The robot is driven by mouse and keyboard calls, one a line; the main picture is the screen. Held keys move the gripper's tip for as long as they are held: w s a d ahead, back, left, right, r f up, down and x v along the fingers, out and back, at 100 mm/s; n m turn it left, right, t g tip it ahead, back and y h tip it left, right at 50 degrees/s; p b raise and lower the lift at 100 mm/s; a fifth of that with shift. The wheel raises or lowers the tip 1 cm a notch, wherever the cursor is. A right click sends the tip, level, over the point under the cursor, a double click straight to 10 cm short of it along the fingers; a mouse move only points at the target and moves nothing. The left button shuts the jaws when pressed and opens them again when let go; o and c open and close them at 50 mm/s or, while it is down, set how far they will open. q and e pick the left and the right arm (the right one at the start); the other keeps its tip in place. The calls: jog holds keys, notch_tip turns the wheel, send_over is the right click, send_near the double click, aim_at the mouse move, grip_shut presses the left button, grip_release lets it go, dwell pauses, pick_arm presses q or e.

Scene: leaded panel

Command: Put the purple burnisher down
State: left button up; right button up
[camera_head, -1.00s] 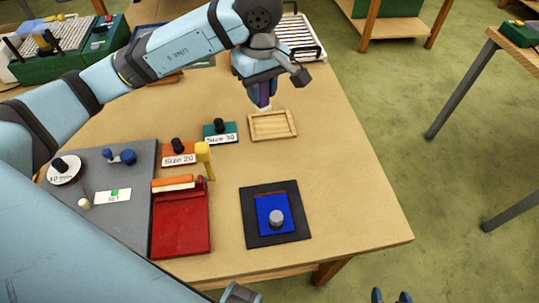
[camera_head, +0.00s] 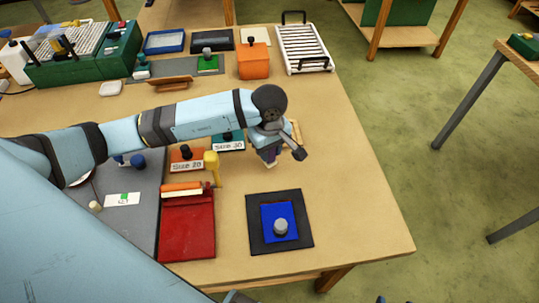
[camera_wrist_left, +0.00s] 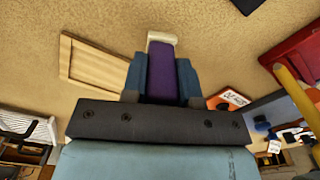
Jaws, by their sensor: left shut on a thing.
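My left gripper (camera_head: 271,160) is shut on the purple burnisher. In the left wrist view the purple burnisher (camera_wrist_left: 160,70) sits between the two blue fingers, with a pale tip beyond them. In the head view only a little purple shows under my gripper. The gripper is over the table (camera_head: 350,215), just in front of the shallow wooden tray (camera_head: 296,132), which my wrist mostly hides. In the left wrist view the wooden tray (camera_wrist_left: 92,65) lies to the left of the burnisher. I cannot tell whether the tip touches the table. My right gripper shows only as a sliver at the bottom edge.
A blue block with a grey knob (camera_head: 280,227) sits on a black mat (camera_head: 307,240) nearer the front. To the left are a yellow-headed tool (camera_head: 211,162), a red case (camera_head: 187,232) and the Size 20 block (camera_head: 186,156). The table's right side is clear.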

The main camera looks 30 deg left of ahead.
pick_arm(q)
notch_tip(320, 180, down, 3)
jog(key=shift+f, duration=0.1)
jog(key=shift+f, duration=0.15)
jog(key=o, duration=0.9)
jog(key=shift+c, duration=0.2)
